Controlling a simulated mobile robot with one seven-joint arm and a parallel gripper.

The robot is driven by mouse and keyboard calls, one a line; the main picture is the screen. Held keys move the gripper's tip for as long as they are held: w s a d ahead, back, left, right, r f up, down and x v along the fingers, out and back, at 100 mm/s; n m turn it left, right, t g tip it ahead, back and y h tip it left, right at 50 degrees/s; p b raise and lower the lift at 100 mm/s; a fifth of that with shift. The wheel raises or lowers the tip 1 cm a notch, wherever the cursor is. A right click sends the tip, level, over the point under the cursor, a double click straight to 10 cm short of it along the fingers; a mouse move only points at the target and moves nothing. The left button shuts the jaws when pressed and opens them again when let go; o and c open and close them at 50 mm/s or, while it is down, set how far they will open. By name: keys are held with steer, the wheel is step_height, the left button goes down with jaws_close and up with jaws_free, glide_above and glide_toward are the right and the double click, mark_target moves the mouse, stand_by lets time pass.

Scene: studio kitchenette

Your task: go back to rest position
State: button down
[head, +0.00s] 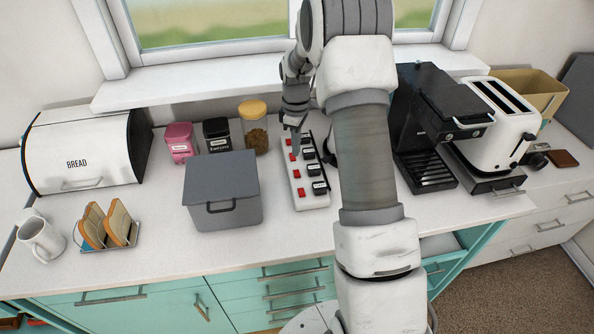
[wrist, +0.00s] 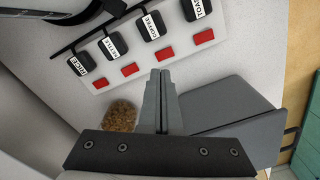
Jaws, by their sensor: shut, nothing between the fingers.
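My gripper (head: 296,138) is above the far end of a white power strip (head: 312,197) on the counter in the head view. In the wrist view my gripper (wrist: 160,74) has its two grey fingers together, with nothing between them. The strip (wrist: 147,65) has several red switches (wrist: 165,55) and black plugs (wrist: 152,25) with white labels, among them kettle, coffee and toaster. Whether the fingertips touch the strip cannot be told. My arm crosses the middle of the head view and hides part of the counter.
A grey lidded box (head: 222,190) stands left of the strip, with a jar (head: 254,130) and canisters (head: 180,143) behind. The bread bin (head: 85,150), toast rack (head: 108,226) and mug (head: 40,238) are at left. The coffee machine (head: 425,120) and toaster (head: 490,125) stand at right.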

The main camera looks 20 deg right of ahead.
stand_by(0.3)
steer(key=s+a+r+m+t, duration=0.1)
steer(key=s+a+r+m, duration=0.15)
steer(key=s+r, duration=0.55)
steer(key=s+a+r+m+t, duration=0.2)
steer(key=s+a+r, duration=0.25)
steer(key=r, duration=0.75)
steer(key=s+a+r+m+t, duration=0.1)
steer(key=s+a+m, duration=0.1)
steer(key=s, duration=0.7)
steer(key=s+a+r+m+t, duration=0.1)
steer(key=s+a+r+m, duration=0.1)
steer(key=s, duration=0.6)
steer(key=shift+s+r+m+t, duration=0.2)
steer(key=shift+s+m+t, duration=0.15)
steer(key=shift+m, duration=0.3)
